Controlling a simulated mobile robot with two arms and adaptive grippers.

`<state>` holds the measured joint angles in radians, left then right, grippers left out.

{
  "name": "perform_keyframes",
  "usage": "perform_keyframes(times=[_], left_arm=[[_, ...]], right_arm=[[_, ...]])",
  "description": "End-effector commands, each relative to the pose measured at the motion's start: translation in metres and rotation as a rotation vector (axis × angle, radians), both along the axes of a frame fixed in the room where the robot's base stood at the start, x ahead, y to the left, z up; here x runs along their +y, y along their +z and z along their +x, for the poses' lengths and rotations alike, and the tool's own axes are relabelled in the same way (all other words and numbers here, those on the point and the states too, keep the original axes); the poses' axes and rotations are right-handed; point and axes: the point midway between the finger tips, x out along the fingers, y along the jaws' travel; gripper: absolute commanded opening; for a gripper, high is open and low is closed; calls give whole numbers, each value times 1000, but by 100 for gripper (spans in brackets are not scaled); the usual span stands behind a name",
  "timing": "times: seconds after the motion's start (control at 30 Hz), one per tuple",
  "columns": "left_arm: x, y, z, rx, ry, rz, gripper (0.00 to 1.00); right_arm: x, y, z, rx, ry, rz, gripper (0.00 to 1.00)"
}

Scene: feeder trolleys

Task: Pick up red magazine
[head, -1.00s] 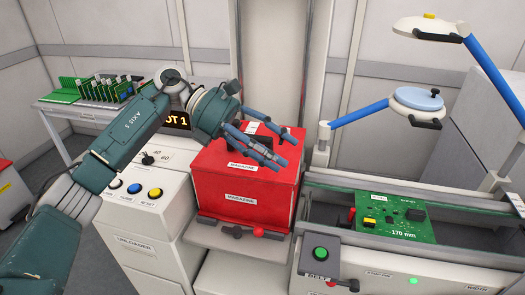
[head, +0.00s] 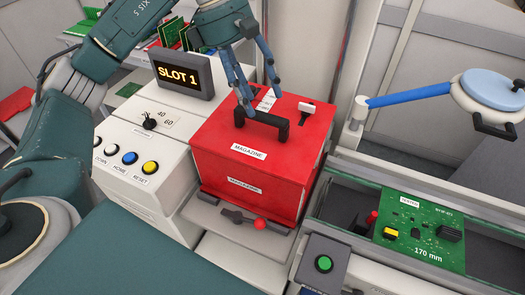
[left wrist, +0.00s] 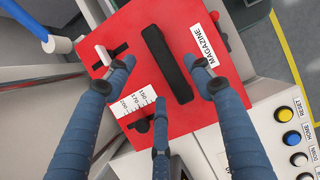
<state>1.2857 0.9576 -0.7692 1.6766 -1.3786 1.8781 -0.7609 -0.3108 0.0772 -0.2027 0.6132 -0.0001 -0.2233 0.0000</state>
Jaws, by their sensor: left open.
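The red magazine (head: 252,160) is a red box with white MAGAZINE labels, standing on the unloader's grey ledge. A black handle (head: 262,127) runs across its top. My left gripper (head: 258,108) is just above the handle, fingers pointing down and spread apart, holding nothing. In the left wrist view the handle (left wrist: 167,62) lies between the open fingers, with the red top (left wrist: 190,115) below them. I cannot tell from these frames whether any finger touches the handle. My right gripper is not in view.
The unloader panel (head: 140,165) with knob and buttons stands left of the magazine, under a SLOT 1 display (head: 184,76). A red-knobbed lever (head: 260,224) sits in front. A conveyor with a green board (head: 418,225) and a lamp (head: 492,95) are to the right.

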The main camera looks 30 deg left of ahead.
Motion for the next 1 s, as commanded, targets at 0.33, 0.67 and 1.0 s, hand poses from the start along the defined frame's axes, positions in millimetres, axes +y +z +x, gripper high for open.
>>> perform_keyframes(times=[0.33, 0.67, 1.0], left_arm=[[-13, -41, -7, 5, 0, 0, 53], [-16, -51, -6, 1, 0, -1, 53], [-16, -51, -6, 1, 0, -1, 0]], right_arm=[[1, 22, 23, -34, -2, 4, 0], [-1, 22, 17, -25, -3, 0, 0], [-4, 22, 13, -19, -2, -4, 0]])
